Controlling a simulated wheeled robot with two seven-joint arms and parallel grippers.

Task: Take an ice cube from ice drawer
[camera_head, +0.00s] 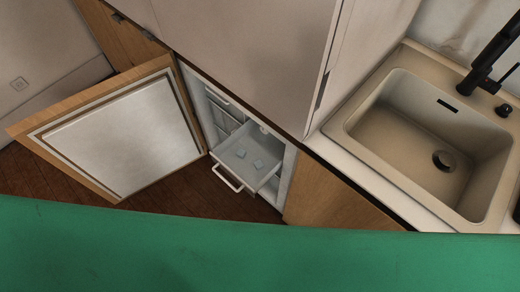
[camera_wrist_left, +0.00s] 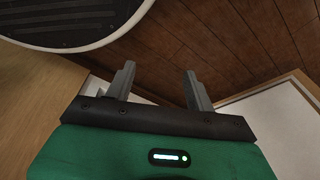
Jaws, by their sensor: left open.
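In the head view, the ice drawer (camera_head: 249,158) is pulled out of the small fridge, with its white handle (camera_head: 227,178) at the front. A few pale grey-blue ice cubes (camera_head: 258,164) lie inside it on the drawer floor. My left gripper (camera_wrist_left: 158,78) shows only in the left wrist view. Its two dark grey fingers are apart with nothing between them, above the wooden floor. Neither gripper shows in the head view, where a green part of my body covers the bottom. The drawer and ice cubes cannot be made out in the left wrist view.
The fridge door (camera_head: 125,138) stands wide open to the left of the drawer. A counter with a beige sink (camera_head: 430,140) and black tap (camera_head: 490,62) is to the right. Brown wooden floor (camera_head: 215,196) shows in front of the fridge.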

